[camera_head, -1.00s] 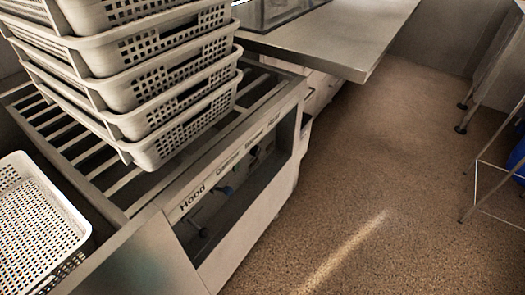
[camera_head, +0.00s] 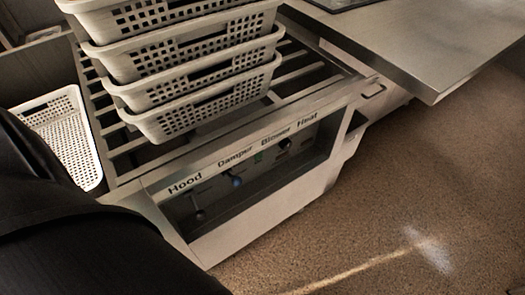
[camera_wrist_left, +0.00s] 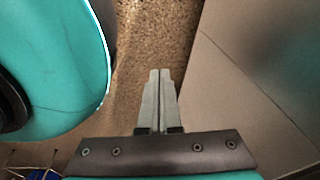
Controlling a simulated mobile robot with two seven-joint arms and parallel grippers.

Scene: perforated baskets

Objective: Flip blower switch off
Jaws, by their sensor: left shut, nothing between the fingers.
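The control panel (camera_head: 207,195) is recessed in the front of the metal unit, with labels Hood, Damper, Blower and Heat above it. The Blower label (camera_head: 276,138) is right of centre. My left gripper (camera_wrist_left: 160,73) is shut and empty in the left wrist view, above speckled floor and apart from the panel. It does not show in the head view. My right gripper is not in view.
A blue knob (camera_head: 235,180) is below the Damper label. Stacked perforated baskets (camera_head: 205,110) stand on the slatted top, with another basket (camera_head: 88,165) at left. A metal table (camera_head: 430,50) is at upper right. The floor (camera_head: 400,190) at right is clear.

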